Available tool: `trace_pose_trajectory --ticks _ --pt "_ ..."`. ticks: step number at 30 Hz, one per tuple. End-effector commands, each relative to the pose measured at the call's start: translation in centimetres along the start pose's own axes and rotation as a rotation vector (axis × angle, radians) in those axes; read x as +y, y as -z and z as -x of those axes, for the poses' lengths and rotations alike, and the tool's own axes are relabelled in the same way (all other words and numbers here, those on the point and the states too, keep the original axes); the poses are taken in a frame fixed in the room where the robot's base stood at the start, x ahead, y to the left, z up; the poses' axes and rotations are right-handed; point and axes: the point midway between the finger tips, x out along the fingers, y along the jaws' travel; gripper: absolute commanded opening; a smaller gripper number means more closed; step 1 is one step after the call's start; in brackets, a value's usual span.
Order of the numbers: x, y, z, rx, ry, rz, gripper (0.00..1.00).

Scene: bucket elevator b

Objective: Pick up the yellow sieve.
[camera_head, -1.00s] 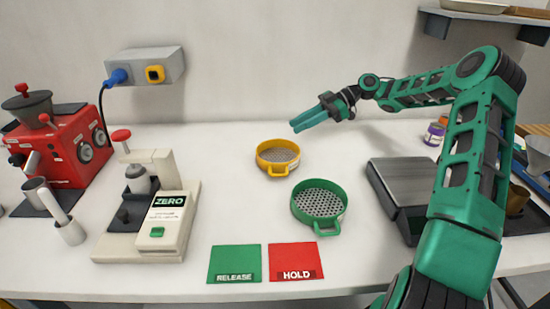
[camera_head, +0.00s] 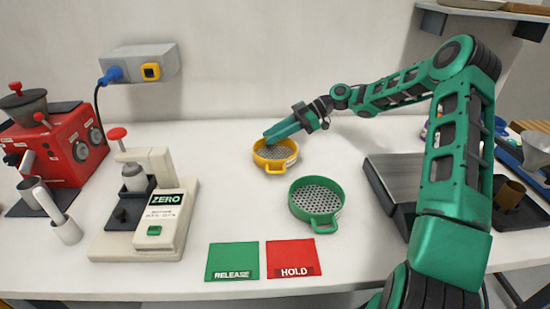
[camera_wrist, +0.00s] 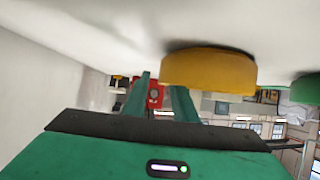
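The yellow sieve (camera_head: 283,163) sits on the white table in the middle of the head view, its handle toward the front. In the wrist view, which is upside down, the yellow sieve (camera_wrist: 210,72) shows side-on, by the right finger. My gripper (camera_head: 268,138) reaches in from the right, fingertips at the sieve's far rim. In the wrist view my gripper (camera_wrist: 161,85) has a gap between its fingers and holds nothing. I cannot tell whether a finger touches the sieve.
A green sieve (camera_head: 315,203) stands just in front and right. Green RELEASE (camera_head: 232,260) and red HOLD (camera_head: 292,258) mats lie at the front. A scale-like machine (camera_head: 150,205) and red grinder (camera_head: 60,150) stand left; a grey flat device (camera_head: 400,185) stands right.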

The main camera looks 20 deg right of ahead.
Motion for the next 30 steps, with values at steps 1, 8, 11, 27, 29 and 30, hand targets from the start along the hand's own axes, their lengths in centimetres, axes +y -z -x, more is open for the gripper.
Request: trace_pose_trajectory --ticks 1,8,11,27,29,30 --pt "0.0 0.0 0.0 0.000 0.000 0.000 0.25" --pt "0.0 0.0 0.1 0.000 0.000 0.000 0.00" --pt "0.0 0.0 0.1 0.000 0.000 0.000 0.00" --pt "0.1 1.8 1.0 -0.001 -0.003 0.002 0.00" --pt "0.1 2.6 1.4 -0.001 -0.003 0.002 0.00" --pt "0.0 3.2 1.7 0.000 -0.002 0.004 0.00"
